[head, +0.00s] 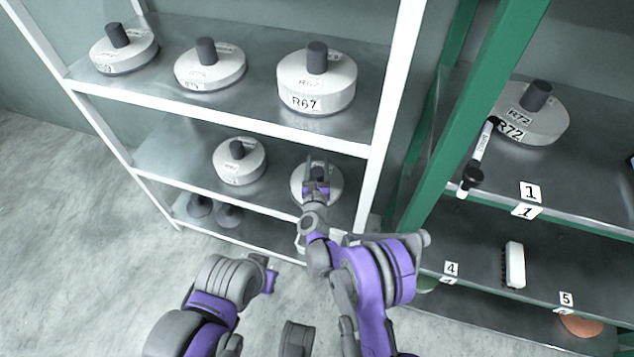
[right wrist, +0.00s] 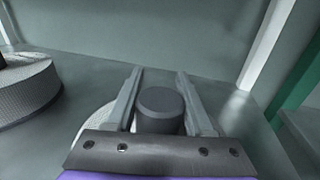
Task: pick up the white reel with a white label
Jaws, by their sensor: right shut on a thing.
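A white reel (head: 331,199) with a dark upright knob stands at the right end of the white rack's middle shelf. My right gripper (head: 318,180) is over it, shut on its knob. In the right wrist view the two fingers flank the dark knob (right wrist: 160,103), and a white edge of the reel (right wrist: 95,125) shows at the left. The reel appears to rest on the shelf. My gripper covers much of it, so I cannot read a label.
Another white reel (head: 238,168) stands left of the held one. Reels, including R67 (head: 312,92), stand on the shelf above (head: 240,112). A white post (head: 380,130) is close on the right. The green rack holds reel R72 (head: 545,122), a marker (head: 484,143) and a brush (head: 515,264).

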